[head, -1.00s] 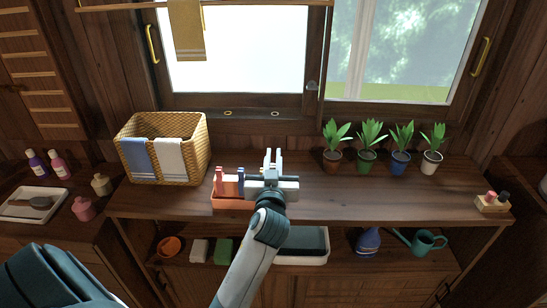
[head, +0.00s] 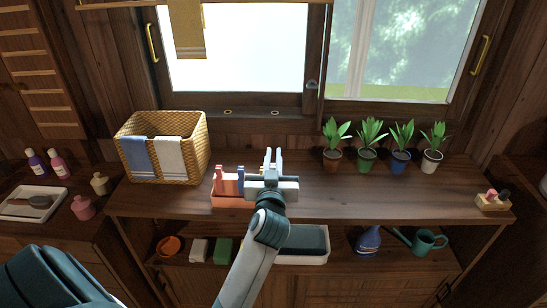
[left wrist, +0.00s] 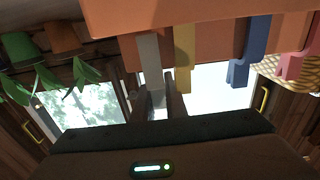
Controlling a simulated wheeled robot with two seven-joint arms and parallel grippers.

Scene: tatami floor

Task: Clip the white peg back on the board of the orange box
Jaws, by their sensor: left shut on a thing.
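The orange box (head: 231,202) stands near the front edge of the wooden counter. A pink peg (head: 220,177) and a blue peg (head: 240,183) show on its board. In the left wrist view, the board (left wrist: 212,45) fills the top, with a yellow peg (left wrist: 183,58), the blue peg (left wrist: 243,60) and the pink peg (left wrist: 291,60). A pale grey peg, which I take as the white peg (left wrist: 149,58), overlaps the board's edge beside the yellow one. My left gripper (head: 272,158) is shut on it at the box's right part and hides it in the head view.
A wicker basket (head: 190,158) with cloths stands left of the box. Several potted plants (head: 367,160) line the back right. A small block (head: 492,203) sits at the far right. The counter between is clear. The shelf below holds a tray (head: 315,243) and other items.

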